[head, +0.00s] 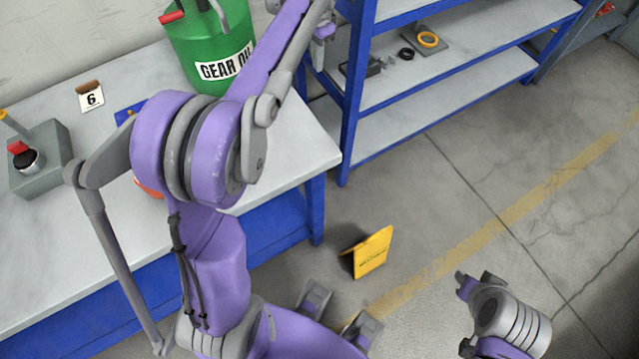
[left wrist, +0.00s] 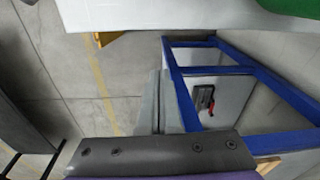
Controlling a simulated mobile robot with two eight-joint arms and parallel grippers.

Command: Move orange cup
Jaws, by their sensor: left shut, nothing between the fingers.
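An orange-red piece (head: 148,187), probably the orange cup, shows on the workbench in the head view. Most of it is hidden behind my purple left arm, so I cannot tell its full shape. My left gripper (head: 323,32) is high at the top of the head view, beyond the workbench's right end and in front of the blue shelf, well apart from the orange piece. In the left wrist view the left gripper's grey fingers (left wrist: 163,100) are together with nothing between them. The orange piece does not show in that view. No right gripper fingers can be made out.
The workbench (head: 285,150) holds a green gear oil can (head: 205,45), a number 6 card (head: 90,97) and a grey control box (head: 40,158). A blue shelf (head: 352,110) with small parts stands behind. A yellow sign (head: 373,252) stands on otherwise clear floor.

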